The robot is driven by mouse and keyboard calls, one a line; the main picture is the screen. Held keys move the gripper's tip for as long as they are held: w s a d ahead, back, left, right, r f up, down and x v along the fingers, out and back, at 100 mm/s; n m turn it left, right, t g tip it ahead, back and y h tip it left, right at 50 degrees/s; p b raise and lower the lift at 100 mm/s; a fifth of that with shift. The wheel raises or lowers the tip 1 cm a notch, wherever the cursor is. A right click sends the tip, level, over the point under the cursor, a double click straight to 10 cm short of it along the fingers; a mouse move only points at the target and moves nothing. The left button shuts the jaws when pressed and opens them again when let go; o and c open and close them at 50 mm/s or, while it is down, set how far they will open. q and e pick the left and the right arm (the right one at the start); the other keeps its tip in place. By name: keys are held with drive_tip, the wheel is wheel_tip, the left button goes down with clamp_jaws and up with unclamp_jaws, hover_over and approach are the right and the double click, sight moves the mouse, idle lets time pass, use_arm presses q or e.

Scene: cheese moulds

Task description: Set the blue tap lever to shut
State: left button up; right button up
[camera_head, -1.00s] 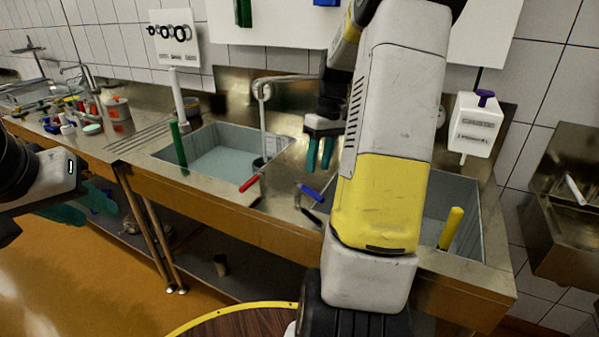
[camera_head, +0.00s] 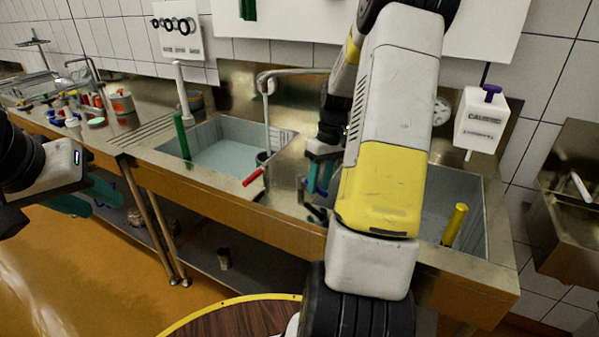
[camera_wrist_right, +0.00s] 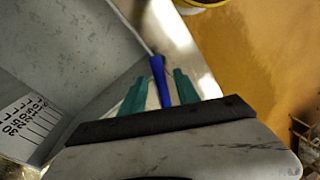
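The blue tap lever (camera_wrist_right: 159,78) is at the sink's front rim. In the right wrist view it stands between the two teal fingers of my right gripper (camera_wrist_right: 160,80), with a narrow gap on each side. In the head view my right gripper (camera_head: 320,178) is low over the rim, and its fingers and arm partly hide the lever. The right gripper is open around the lever. My left gripper (camera_head: 100,202) is open and empty at the far left, away from the sinks.
A red lever (camera_head: 252,177) is on the rim to the left. A bent metal spout (camera_head: 266,105) stands behind it. A green handle (camera_head: 181,135) and a yellow handle (camera_head: 454,224) stand in the left and right basins. A round wooden top (camera_head: 240,320) is below in front.

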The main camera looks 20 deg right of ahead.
clamp_jaws()
idle(1.3)
